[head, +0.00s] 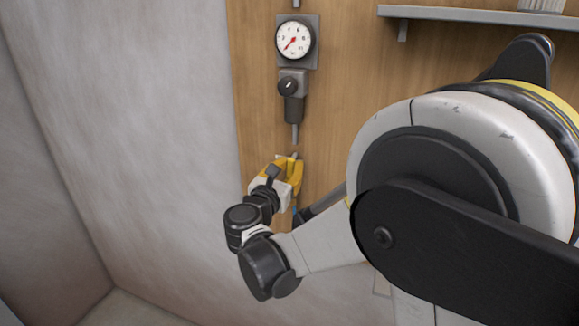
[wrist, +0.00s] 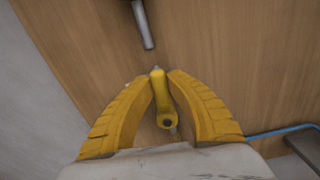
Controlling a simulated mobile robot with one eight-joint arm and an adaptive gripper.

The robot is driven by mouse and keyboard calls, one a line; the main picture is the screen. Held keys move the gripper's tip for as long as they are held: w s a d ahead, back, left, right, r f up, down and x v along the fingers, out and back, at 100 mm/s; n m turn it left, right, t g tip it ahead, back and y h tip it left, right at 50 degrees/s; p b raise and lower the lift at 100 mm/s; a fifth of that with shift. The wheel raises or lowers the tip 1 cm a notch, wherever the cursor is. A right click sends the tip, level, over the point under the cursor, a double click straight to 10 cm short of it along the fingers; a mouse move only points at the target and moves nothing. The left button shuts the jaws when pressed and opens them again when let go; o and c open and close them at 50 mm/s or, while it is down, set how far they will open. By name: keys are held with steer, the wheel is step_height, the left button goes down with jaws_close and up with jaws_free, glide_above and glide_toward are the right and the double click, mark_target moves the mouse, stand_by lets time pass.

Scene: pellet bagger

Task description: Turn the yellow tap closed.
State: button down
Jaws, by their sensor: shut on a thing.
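The yellow tap (wrist: 161,92) shows in the wrist view as a small lever with a round dark-centred end, set against the wood panel. My gripper (wrist: 161,78) has its two yellow ribbed fingers on either side of the lever, shut on it near its far end. In the head view my gripper (head: 291,165) is at the wood panel, below the gauge and its pipe. There, the fingers and wrist hide most of the tap, and I cannot tell it from the yellow fingers.
A round gauge (head: 294,41) with a red needle hangs on the wood panel (head: 345,75), above a grey regulator with a black knob (head: 288,86). A grey shelf (head: 470,15) is at upper right. A bare wall (head: 140,120) stands to the left. A blue hose (wrist: 280,130) runs at right.

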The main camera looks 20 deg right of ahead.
steer(key=m, duration=0.1)
steer(key=s+d+m+b, duration=0.1)
steer(key=m, duration=0.1)
steer(key=d+m, duration=0.1)
steer(key=shift+s+f+m, duration=0.15)
steer(key=shift+f+m, duration=0.25)
steer(key=shift+s+d+f+m+b, duration=0.35)
steer(key=shift+f+m+b, duration=0.45)
steer(key=shift+m, duration=1.25)
steer(key=shift+s+d+f+m+b, duration=0.3)
steer(key=shift+f+m+b, duration=0.55)
steer(key=shift+m, duration=1.25)
steer(key=shift+s+d+f+m+b, duration=0.2)
steer(key=shift+d+f+m+b, duration=0.45)
steer(key=shift+m, duration=1.4)
steer(key=shift+a+f, duration=0.1)
steer(key=shift+a, duration=0.1)
steer(key=c, duration=1.3)
jaws_free()
